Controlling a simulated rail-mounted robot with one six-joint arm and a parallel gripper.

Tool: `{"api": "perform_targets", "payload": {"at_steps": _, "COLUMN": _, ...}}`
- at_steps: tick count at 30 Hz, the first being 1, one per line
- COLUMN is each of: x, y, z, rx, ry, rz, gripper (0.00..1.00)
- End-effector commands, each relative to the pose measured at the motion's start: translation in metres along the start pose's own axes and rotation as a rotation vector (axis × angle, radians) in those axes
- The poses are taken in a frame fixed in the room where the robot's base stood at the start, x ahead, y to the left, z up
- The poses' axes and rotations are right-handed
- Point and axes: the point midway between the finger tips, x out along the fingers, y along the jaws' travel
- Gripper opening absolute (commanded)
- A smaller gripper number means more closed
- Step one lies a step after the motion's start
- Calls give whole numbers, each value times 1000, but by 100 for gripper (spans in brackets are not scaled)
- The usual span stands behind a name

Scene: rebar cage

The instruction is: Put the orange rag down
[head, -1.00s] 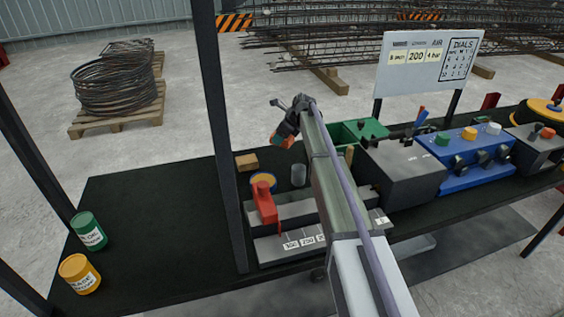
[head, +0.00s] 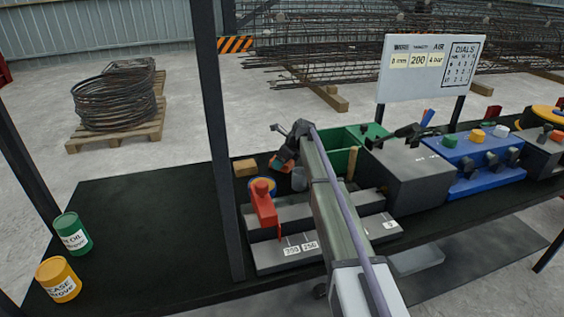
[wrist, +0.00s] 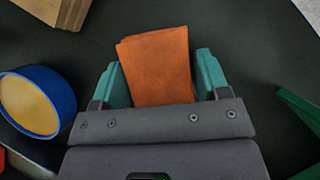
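The orange rag (wrist: 156,66) is a folded rectangle between the two teal fingers of my gripper (wrist: 158,60) in the wrist view. Both fingers lie close along its sides, and my gripper looks shut on it. In the head view my gripper (head: 281,161) points down over the black bench, near the wooden block and the blue-rimmed round tin. Only a small bit of orange shows there, the rest hidden by my gripper. Whether the rag touches the bench is hard to tell.
A wooden block (head: 245,167) and a blue-rimmed tin (wrist: 38,101) are left of my gripper. The black bench (head: 140,215) is clear further left, before a green can (head: 73,234) and yellow can (head: 58,279).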

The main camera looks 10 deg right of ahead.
Motion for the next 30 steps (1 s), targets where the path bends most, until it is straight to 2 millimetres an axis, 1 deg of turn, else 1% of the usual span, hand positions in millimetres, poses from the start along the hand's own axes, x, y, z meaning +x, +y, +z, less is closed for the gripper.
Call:
{"api": "perform_targets", "payload": {"at_steps": 1, "x": 0, "y": 0, "z": 0, "rx": 0, "ry": 0, "rz": 0, "gripper": 74}}
{"api": "perform_targets", "payload": {"at_steps": 5, "x": 0, "y": 0, "z": 0, "rx": 0, "ry": 0, "rz": 0, "gripper": 86}}
{"api": "perform_targets", "payload": {"at_steps": 11, "x": 0, "y": 0, "z": 0, "rx": 0, "ry": 0, "rz": 0, "gripper": 87}}
{"api": "perform_targets", "payload": {"at_steps": 14, "x": -4, "y": 0, "z": 2, "rx": 0, "ry": 0, "rz": 0, "gripper": 87}}
{"api": "perform_targets", "payload": {"at_steps": 17, "x": -18, "y": 0, "z": 4, "rx": 1, "ry": 0, "rz": 0, "gripper": 87}}
{"api": "perform_targets", "payload": {"at_steps": 20, "x": -42, "y": 0, "z": 6, "rx": 2, "ry": 0, "rz": -1, "gripper": 87}}
{"api": "perform_targets", "payload": {"at_steps": 24, "x": -83, "y": 1, "z": 8, "rx": 1, "ry": -1, "rz": -1, "gripper": 87}}
{"api": "perform_targets", "payload": {"at_steps": 27, "x": -108, "y": 1, "z": 7, "rx": 2, "ry": 0, "rz": -1, "gripper": 87}}
{"api": "perform_targets", "payload": {"at_steps": 30, "x": -122, "y": 1, "z": 5, "rx": 0, "ry": 0, "rz": 0, "gripper": 87}}
